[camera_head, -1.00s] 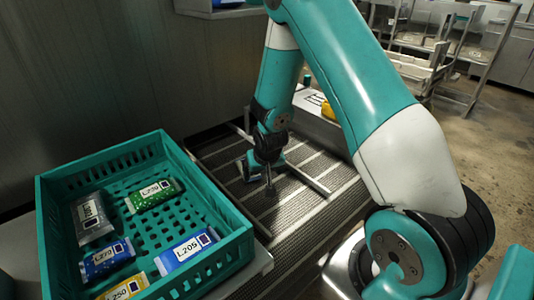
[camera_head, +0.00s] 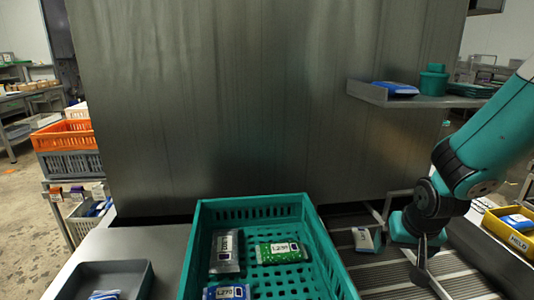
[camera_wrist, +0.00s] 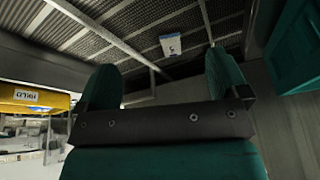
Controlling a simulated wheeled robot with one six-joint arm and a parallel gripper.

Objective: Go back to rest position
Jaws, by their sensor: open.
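My gripper (camera_head: 420,272) hangs over the conveyor (camera_head: 385,283) at the right of the head view, right of the green crate. In the wrist view, my gripper (camera_wrist: 163,80) shows two teal fingers standing apart with nothing between them. A white and blue pouch (camera_head: 363,240) lies on the conveyor, left of my gripper and apart from it. The same pouch shows beyond the fingers in the wrist view (camera_wrist: 171,45). My fingertips are small and dark in the head view.
The green crate (camera_head: 198,250) holds pouches, including a grey one (camera_head: 224,252), a green one (camera_head: 281,253) and a blue one. A yellow HOLD bin (camera_head: 492,222) stands at right. A grey tray (camera_head: 77,277) is at left. A metal wall (camera_head: 250,100) and shelf (camera_head: 400,97) stand behind.

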